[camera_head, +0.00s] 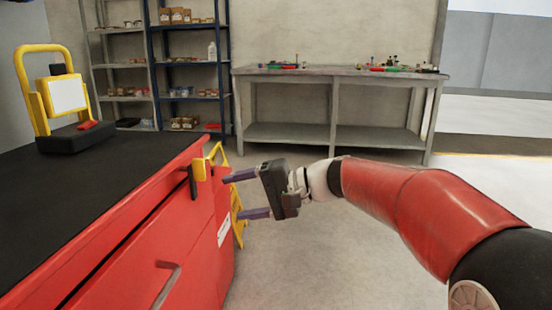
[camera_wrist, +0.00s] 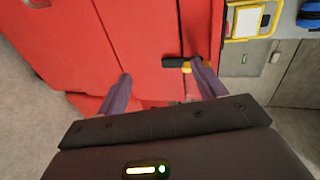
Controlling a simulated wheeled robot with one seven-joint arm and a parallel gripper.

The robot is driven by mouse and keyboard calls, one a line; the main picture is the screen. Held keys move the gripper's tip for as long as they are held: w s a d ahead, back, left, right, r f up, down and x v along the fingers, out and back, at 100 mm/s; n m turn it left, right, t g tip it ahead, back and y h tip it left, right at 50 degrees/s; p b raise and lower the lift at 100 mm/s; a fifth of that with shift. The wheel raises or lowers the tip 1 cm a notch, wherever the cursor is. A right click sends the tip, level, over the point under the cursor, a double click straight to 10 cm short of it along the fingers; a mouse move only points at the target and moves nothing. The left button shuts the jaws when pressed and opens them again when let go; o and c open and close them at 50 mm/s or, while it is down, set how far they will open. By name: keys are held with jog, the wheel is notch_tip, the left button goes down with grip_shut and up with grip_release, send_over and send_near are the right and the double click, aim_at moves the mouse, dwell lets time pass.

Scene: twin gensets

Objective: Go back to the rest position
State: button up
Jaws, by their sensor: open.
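My gripper (camera_head: 245,194) is at the end of my outstretched red arm, beside the right-hand side of a red cabinet with a black top (camera_head: 80,180). Its two purple-grey fingers are apart and hold nothing. The upper finger is close to a yellow-and-black handle (camera_head: 198,172) on the cabinet; I cannot tell if they touch. In the wrist view, the fingers of my gripper (camera_wrist: 160,85) point at the red cabinet face (camera_wrist: 135,45), and the handle (camera_wrist: 176,63) lies just beside the right finger.
A yellow-framed device (camera_head: 62,97) stands on the cabinet top. A yellow stand (camera_head: 238,205) is behind my gripper, by the cabinet. A grey workbench (camera_head: 335,72) with small items and shelves (camera_head: 187,60) line the back wall. The floor (camera_head: 310,255) below my arm is clear.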

jog(key=s+d+f+t+h+p, duration=0.1)
jog(key=s+d+f+h, duration=0.2)
jog(key=s+d+h, duration=0.2)
jog(key=s+d+f+t+h+p, duration=0.1)
jog(key=s+d+f+h, duration=0.3)
jog(key=s+d, duration=0.6)
jog(key=s+d+f+t+h+p, duration=0.1)
jog(key=s+d+f+h, duration=0.3)
jog(key=s+d, duration=0.4)
jog(key=shift+d+n+t+h, duration=0.3)
jog(key=shift+d+t+h, duration=0.45)
jog(key=shift+d, duration=0.45)
jog(key=shift+s, duration=0.1)
